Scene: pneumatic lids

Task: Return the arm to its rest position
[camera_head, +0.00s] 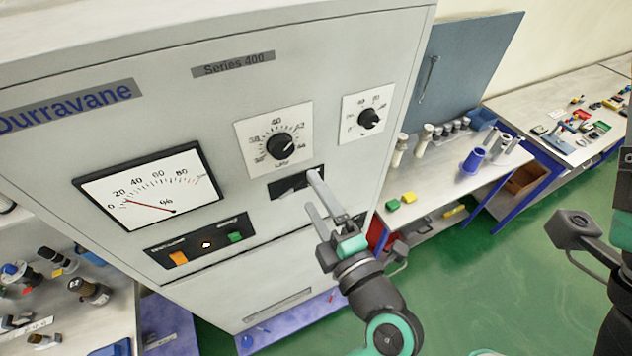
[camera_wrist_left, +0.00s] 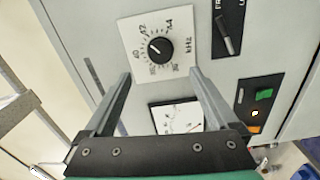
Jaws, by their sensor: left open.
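My left gripper (camera_head: 311,190) is open in front of the grey cabinet (camera_head: 260,290), its two fingers apart with nothing between them. In the head view its fingertips overlap the dark lever switch plate (camera_head: 285,187); I cannot tell whether they touch the panel. In the left wrist view the open fingers (camera_wrist_left: 160,73) point toward the panel, below the large dial knob (camera_wrist_left: 158,47), with the lever switch (camera_wrist_left: 228,36) off to the right.
The panel also carries a needle meter (camera_head: 150,187), a smaller knob (camera_head: 369,118), an orange button (camera_head: 178,258) and a green button (camera_head: 235,237). A blue-grey door (camera_head: 465,75) stands open at the right. Benches with small parts flank the cabinet. Green floor (camera_head: 480,270) is clear at the lower right.

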